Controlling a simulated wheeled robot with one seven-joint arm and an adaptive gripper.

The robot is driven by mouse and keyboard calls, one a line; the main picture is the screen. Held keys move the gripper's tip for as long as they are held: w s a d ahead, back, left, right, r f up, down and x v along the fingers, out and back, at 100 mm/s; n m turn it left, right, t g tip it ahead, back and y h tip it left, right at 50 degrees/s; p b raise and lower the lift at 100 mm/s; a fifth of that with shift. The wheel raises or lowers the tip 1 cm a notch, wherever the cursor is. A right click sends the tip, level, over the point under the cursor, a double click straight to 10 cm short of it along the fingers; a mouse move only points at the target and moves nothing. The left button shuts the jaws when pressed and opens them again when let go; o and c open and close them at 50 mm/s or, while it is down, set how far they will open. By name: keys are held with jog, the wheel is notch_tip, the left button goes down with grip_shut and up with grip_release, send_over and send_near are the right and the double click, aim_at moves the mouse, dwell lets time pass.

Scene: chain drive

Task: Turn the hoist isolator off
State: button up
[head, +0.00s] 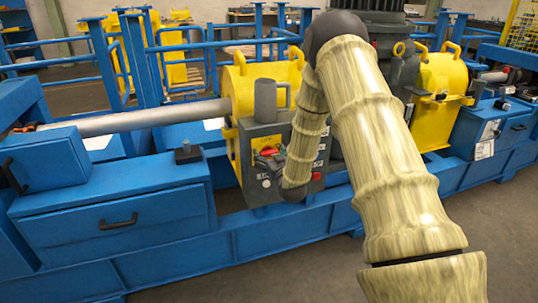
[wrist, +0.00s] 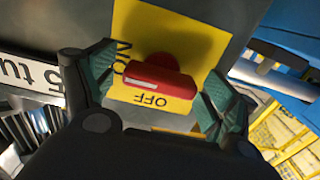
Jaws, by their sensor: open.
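The hoist isolator is a red rotary handle (wrist: 160,76) on a yellow plate (wrist: 205,40) marked ON and OFF. In the wrist view the handle lies crosswise, its white-marked end towards ON at the left; OFF is below it. In the head view the red handle (head: 268,152) shows on the front of the grey control box (head: 255,133). My gripper (wrist: 160,92) is open, with one finger on each side of the handle. I cannot tell whether the fingers touch it. In the head view my gripper is small and partly hidden beside the handle.
A grey mug (head: 266,100) stands on the box. My arm hides part of the box's right side, where smaller buttons (head: 317,176) show. Yellow guards (head: 440,88), a grey shaft (head: 140,118) and a blue frame with drawers (head: 115,222) surround it. Open floor lies in front.

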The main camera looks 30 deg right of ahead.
jog(key=shift+w, duration=0.2)
jog(key=c, duration=1)
